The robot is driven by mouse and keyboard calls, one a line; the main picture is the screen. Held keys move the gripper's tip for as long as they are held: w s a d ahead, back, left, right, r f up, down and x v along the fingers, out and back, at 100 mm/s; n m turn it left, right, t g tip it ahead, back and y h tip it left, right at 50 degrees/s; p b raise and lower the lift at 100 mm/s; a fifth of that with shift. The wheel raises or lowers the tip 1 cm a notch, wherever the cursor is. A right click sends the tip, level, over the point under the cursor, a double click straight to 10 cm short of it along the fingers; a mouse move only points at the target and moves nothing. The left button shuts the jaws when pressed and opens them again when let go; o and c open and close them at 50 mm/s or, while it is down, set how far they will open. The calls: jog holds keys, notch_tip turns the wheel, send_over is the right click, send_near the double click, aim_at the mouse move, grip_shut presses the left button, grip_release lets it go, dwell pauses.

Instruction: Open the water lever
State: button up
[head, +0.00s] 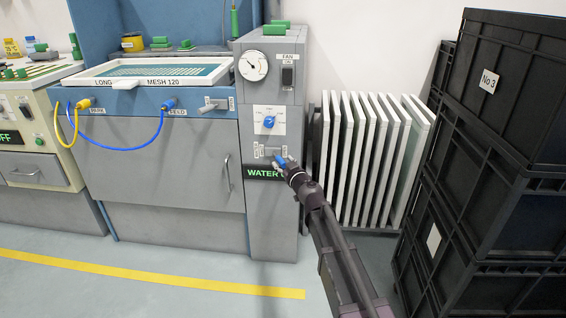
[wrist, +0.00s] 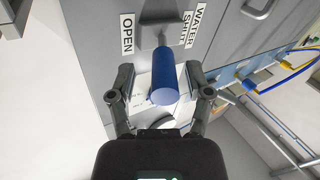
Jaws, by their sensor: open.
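The water lever (wrist: 165,76) has a blue cylindrical handle on a grey mount on the panel. In the wrist view it sticks out towards me, between an OPEN label (wrist: 127,33) and a SHUT label (wrist: 184,29). My gripper (wrist: 160,82) is open, with one finger on each side of the handle and gaps showing between; how deep the handle sits between them is hard to judge. In the head view the lever (head: 279,160) is at the front of the grey column, partly hidden by my gripper (head: 284,165).
A green-lit WATER display (head: 262,173) sits just below the lever, partly covered by my gripper. A blue dial (head: 269,122) and a gauge (head: 252,66) are above. White frames (head: 370,150) and stacked black crates (head: 490,150) stand to the right.

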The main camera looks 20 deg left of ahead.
jog(key=v, duration=1.1)
jog(key=shift+w, duration=0.1)
